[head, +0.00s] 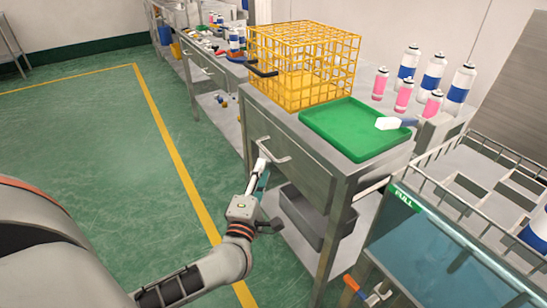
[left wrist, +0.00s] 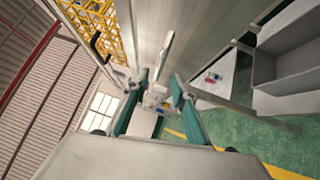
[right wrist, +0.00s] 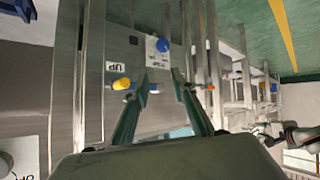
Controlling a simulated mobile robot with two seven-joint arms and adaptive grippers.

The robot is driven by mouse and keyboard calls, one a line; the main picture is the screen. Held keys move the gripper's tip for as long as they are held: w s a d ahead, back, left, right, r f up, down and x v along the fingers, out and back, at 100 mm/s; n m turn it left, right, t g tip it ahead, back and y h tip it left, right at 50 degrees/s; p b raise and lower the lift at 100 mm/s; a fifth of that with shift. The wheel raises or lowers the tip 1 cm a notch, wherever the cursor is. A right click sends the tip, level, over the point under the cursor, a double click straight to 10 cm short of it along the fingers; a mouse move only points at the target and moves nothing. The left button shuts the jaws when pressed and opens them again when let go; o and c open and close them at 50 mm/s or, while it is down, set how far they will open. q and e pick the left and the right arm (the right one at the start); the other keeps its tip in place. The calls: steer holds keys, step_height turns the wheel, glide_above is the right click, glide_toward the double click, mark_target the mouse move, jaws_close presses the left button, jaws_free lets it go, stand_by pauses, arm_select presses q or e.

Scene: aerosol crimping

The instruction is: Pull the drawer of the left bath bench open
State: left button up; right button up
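The bath bench is a grey metal bench, and its drawer front (head: 302,172) looks flush with the frame. A pale bar handle (head: 270,152) is fixed to the drawer front. My left gripper (head: 262,170) is at the handle, at the near side of the drawer. In the left wrist view the handle (left wrist: 165,52) reaches in between the tips of my left gripper (left wrist: 160,80). The fingers are apart, with a gap beside the bar; contact is not clear. My right gripper (right wrist: 162,82) is open and empty, facing a grey surface with labels and coloured knobs.
A yellow wire basket (head: 304,65) and a green tray (head: 345,140) stand on the bench top. A grey bin (head: 300,215) sits on the shelf below. Several spray cans stand behind. A water bath (head: 425,255) is at the right. Green floor left of the bench is clear.

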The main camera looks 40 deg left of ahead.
mark_target(268, 151)
arm_select(q)
steer(key=shift+b+x, duration=0.45)
steer(key=shift+x, duration=3.45)
jaws_close()
